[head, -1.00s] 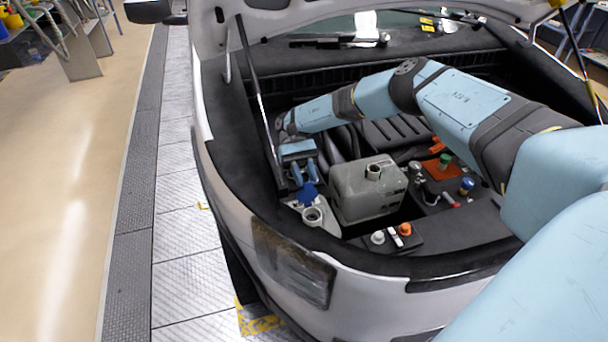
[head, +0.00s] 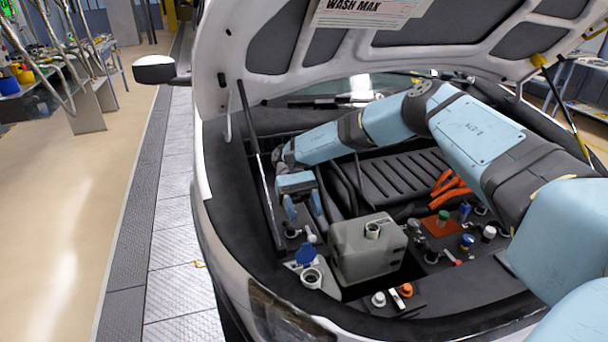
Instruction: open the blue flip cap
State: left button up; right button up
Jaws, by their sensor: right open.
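The blue flip cap (head: 306,254) stands raised at the back edge of a pale filler neck (head: 311,278), at the front left of the engine bay. The neck's round mouth shows uncovered. My right gripper (head: 304,214) is open and empty, its two blue fingers pointing down behind the cap, with a visible gap to it. My left gripper is not in view.
A grey tank (head: 368,250) with its own neck stands right of the filler. A thin black strut (head: 262,165) rises close left of my gripper. The raised hood (head: 290,40) hangs above. Orange (head: 405,290), green and blue caps lie to the right.

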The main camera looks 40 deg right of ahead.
notch_tip(320, 180, up, 11)
jog(key=p, duration=0.2)
jog(key=shift+f, duration=0.2)
